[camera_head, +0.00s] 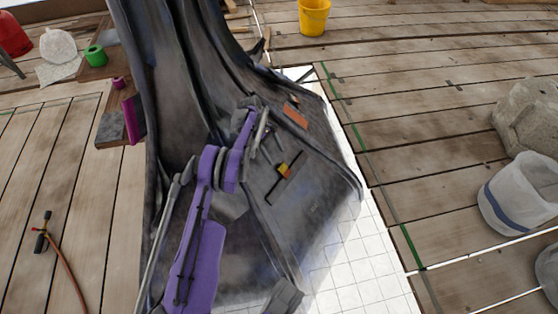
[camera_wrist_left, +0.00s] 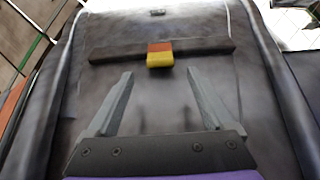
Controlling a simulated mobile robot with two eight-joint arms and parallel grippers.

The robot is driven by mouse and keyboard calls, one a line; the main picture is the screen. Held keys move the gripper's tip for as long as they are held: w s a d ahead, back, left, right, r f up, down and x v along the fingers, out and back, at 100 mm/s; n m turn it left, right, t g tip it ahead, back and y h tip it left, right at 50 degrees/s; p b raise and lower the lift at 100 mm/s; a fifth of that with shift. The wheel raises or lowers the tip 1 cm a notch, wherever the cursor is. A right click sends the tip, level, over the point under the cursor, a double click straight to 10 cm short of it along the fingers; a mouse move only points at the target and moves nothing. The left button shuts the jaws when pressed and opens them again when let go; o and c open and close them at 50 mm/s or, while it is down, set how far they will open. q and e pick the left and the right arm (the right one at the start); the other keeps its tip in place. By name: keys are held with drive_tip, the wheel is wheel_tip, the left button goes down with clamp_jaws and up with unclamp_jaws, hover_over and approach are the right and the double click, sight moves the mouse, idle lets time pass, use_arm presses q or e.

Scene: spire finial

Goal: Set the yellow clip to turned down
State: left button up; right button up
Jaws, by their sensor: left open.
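The yellow clip (camera_head: 284,170) sits at the middle of a thin dark bar (camera_head: 296,161) on the dark sloping spire surface. In the left wrist view, the clip (camera_wrist_left: 159,57) shows an orange upper part and a yellow lower part, which hangs over the bar's near edge (camera_wrist_left: 205,49). My left gripper (camera_head: 269,148) is open, with its fingers pointing towards the clip. In the left wrist view, the gripper (camera_wrist_left: 160,74) has nothing between its fingers, and the clip lies just beyond the gap between the tips. My right gripper is not in view.
An orange patch (camera_head: 295,115) lies on the spire above the bar. White tiles (camera_head: 350,262) and plank decking (camera_head: 450,120) surround the base. A white bucket (camera_head: 522,197) and a stone block (camera_head: 528,118) stand at right, and a yellow bucket (camera_head: 313,16) at the back.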

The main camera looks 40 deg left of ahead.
use_arm(q)
drive_tip(key=shift+v, duration=1.3)
